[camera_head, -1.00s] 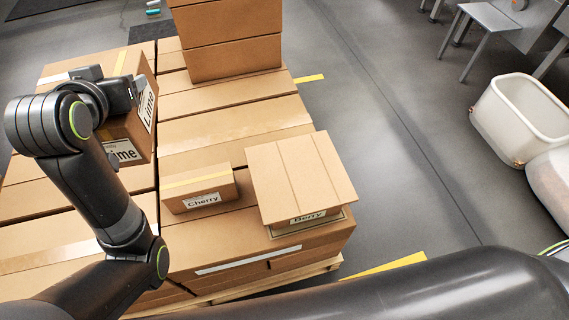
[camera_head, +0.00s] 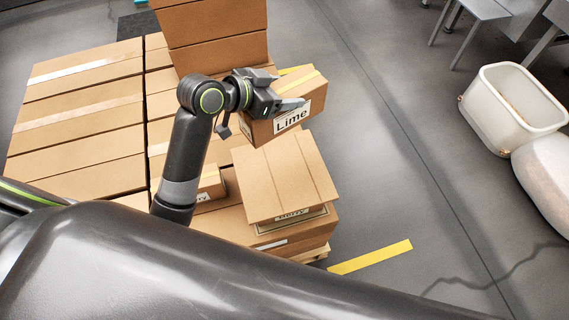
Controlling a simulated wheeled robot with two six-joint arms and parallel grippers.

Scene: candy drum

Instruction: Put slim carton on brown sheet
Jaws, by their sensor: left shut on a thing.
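My left gripper (camera_head: 278,98) is shut on a brown carton labelled Lime (camera_head: 309,104) with a tape strip on top. It holds the carton, turned at an angle, at the far side of the brown sheet (camera_head: 284,177). The flat, creased sheet lies on top of the Berry carton (camera_head: 292,221) and overhangs it. In the picture the Lime carton's lower edge is close to the sheet's far edge; the exact gap is unclear. A smaller carton (camera_head: 211,184), partly hidden by my left arm, sits left of the sheet. My right gripper is not in view.
Tall stacked cartons (camera_head: 216,40) stand behind my left gripper. Large flat cartons (camera_head: 75,125) fill the pallet at left. A white bin (camera_head: 515,110) stands on the floor at right. My dark arm link covers the foreground.

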